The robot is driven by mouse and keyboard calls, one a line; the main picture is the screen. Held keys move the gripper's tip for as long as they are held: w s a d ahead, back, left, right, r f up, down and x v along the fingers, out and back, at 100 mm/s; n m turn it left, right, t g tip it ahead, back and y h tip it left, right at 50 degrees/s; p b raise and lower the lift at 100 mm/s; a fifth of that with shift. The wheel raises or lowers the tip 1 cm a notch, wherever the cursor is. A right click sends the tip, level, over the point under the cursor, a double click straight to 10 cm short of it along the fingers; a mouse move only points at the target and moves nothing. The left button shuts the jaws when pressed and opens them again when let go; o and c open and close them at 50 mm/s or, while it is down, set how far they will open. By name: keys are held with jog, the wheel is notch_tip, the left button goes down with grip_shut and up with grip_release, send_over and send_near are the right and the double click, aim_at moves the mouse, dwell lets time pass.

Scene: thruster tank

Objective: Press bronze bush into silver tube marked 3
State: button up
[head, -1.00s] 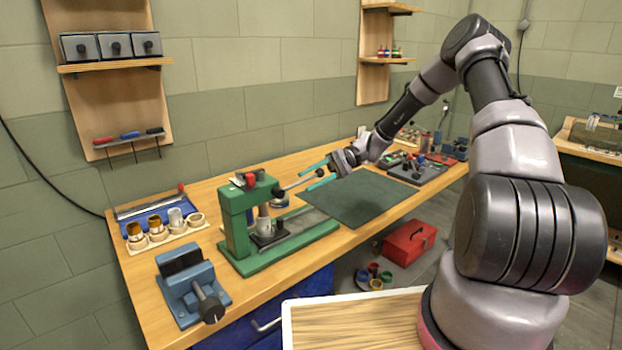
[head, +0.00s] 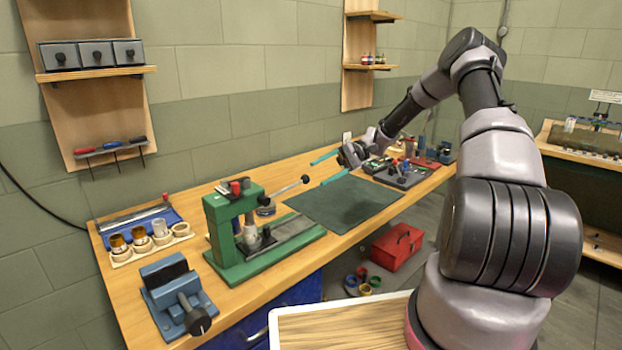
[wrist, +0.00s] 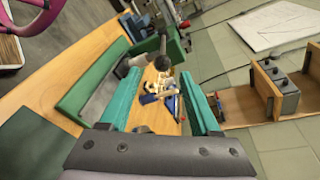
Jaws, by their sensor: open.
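My gripper (head: 328,168) is open and empty, its two teal fingers apart above the far side of the dark mat. It is to the right of the green press (head: 228,240), clear of the black knob on the press's lever (head: 300,181). A silver tube (head: 251,238) stands upright on the press base under the ram. I cannot read a number on it or see a bush in it. Bronze bushes (head: 118,243) and a silver piece (head: 160,227) sit in the wooden holder (head: 125,260) at the left. In the wrist view my open fingers (wrist: 159,75) frame the bench.
A blue vise (head: 178,290) stands at the front left. The dark green mat (head: 345,203) is bare. A tray of small parts (head: 400,175) lies at the bench's far right. A red toolbox (head: 397,246) and several coloured rings are on the floor.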

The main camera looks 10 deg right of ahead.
jog(key=shift+w+d+r, duration=0.1)
jog(key=shift+w+d, duration=0.1)
jog(key=shift+d, duration=0.25)
jog(key=c, duration=0.7)
jog(key=shift+s+a+r+h, duration=0.15)
jog(key=shift+s+a+h, duration=0.15)
jog(key=shift+h, duration=0.2)
grip_shut()
jog(key=s+a+r+n+t+h, duration=0.2)
jog(key=a+r+n+t+h, duration=0.15)
jog(key=r+t+h, duration=0.35)
jog(key=s+a+r+n+t+h, duration=0.25)
jog(key=r+n+h, duration=0.2)
jog(key=r, duration=0.55)
jog(key=shift+m+h, duration=0.25)
jog(key=shift+m, duration=0.05)
jog(key=x, duration=1.3)
jog(key=shift+s+d+f, duration=0.2)
jog(key=shift+s+d, duration=0.1)
jog(key=shift+s, duration=0.1)
jog(key=shift+d+f, duration=0.1)
jog(key=shift+f, duration=0.3)
